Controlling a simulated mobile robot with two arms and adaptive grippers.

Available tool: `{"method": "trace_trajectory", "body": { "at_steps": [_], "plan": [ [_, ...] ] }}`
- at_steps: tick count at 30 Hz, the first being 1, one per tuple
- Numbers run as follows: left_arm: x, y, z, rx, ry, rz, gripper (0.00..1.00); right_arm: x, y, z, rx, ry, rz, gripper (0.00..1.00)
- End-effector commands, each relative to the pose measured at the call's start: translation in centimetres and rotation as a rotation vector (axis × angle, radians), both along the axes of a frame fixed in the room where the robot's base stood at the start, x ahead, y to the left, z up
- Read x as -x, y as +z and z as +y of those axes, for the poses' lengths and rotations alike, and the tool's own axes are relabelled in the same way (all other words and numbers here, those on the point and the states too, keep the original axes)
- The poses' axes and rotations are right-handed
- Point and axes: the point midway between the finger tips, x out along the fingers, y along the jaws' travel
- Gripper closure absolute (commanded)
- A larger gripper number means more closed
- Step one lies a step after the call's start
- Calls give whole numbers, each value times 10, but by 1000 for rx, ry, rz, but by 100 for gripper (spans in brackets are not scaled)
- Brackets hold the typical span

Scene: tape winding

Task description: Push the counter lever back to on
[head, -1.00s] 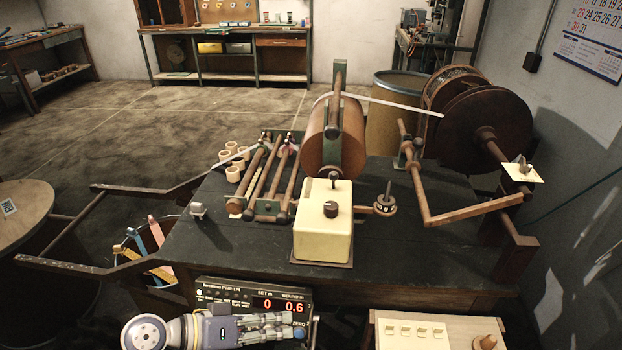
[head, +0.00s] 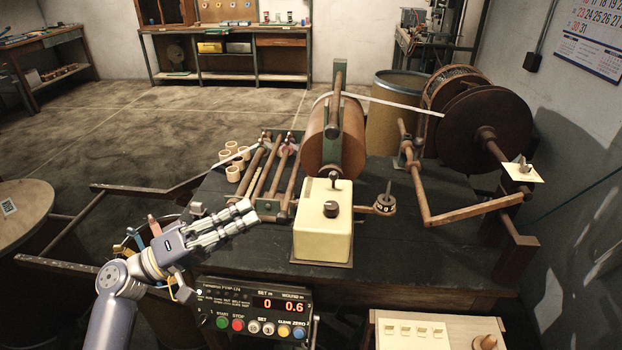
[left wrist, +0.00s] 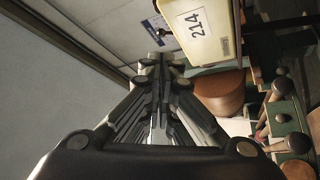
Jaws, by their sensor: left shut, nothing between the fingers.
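The counter panel (head: 255,305) stands at the table's front, with red digits 0 and 0.6 and a row of coloured buttons. The left wrist view shows the fingers (left wrist: 160,62) closed near a cream box labelled 214 (left wrist: 198,22).
Wooden rollers (head: 265,180) and a brown drum (head: 335,140) stand behind. A large dark reel (head: 487,133) is at the right. Small cream rings (head: 233,172) lie at the left. A wooden box with switches (head: 420,335) is at the front right.

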Motion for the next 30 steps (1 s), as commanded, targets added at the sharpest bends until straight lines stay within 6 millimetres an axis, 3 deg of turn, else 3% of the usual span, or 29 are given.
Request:
{"method": "trace_trajectory", "body": {
  "at_steps": [8,21,30],
  "plan": [
    [-8,8,-14,-1,-1,0,100,0,10,0,0,0,0,65],
    [-50,36,-88,1,-3,1,100,0,51,0,0,0,0,65],
    [-66,41,-114,-2,0,1,100,0,65,0,0,0,0,65]
  ]
}}
